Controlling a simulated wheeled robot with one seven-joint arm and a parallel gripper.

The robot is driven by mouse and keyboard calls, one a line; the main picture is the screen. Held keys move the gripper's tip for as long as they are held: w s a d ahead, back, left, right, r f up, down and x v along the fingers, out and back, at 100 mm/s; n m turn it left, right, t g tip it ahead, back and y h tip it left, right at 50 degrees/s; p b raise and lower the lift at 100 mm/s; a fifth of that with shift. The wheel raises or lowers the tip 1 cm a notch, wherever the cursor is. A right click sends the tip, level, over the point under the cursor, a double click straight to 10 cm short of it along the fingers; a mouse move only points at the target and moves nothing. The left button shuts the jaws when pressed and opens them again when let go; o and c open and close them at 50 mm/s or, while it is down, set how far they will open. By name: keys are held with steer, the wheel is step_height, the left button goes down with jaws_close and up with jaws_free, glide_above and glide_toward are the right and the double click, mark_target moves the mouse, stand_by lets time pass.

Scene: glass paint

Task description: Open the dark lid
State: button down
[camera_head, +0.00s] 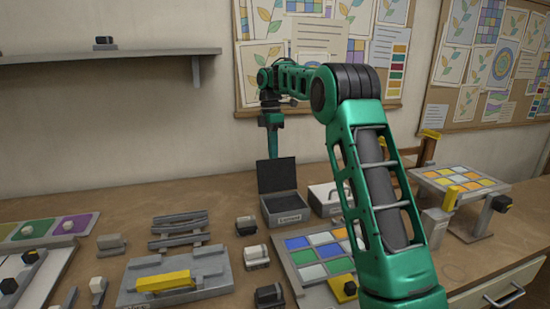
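The dark lid (276,176) stands raised, close to upright, at the back of a small grey box (284,218) with a label on its front. The box's dark inside shows in front of the lid. My gripper (272,150) points down just behind the lid's top edge. Its fingertips are hidden behind the lid or too small to make out, so I cannot tell whether they touch it or are open.
A pale case with a handle (327,198) stands close to the box's right. A tray of coloured glass tiles (279,255) lies in front. Small grey blocks and racks (180,230) crowd the left. A wall shelf (110,55) hangs at upper left.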

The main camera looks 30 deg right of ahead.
steer(key=shift+w+f, duration=0.2)
steer(key=shift+w, duration=0.4)
steer(key=shift+r, duration=0.1)
steer(key=shift+d, duration=0.1)
steer(key=c, duration=1.9)
jaws_free()
steer(key=shift+w+d+f, duration=0.1)
steer(key=shift+w+f, duration=0.05)
steer(key=shift+f, duration=0.1)
steer(key=shift+w+f, duration=0.45)
steer(key=shift+w, duration=0.05)
steer(key=shift+s+r, duration=0.4)
steer(key=shift+r, duration=0.05)
steer(key=shift+s, duration=0.1)
steer(key=shift+r, duration=0.15)
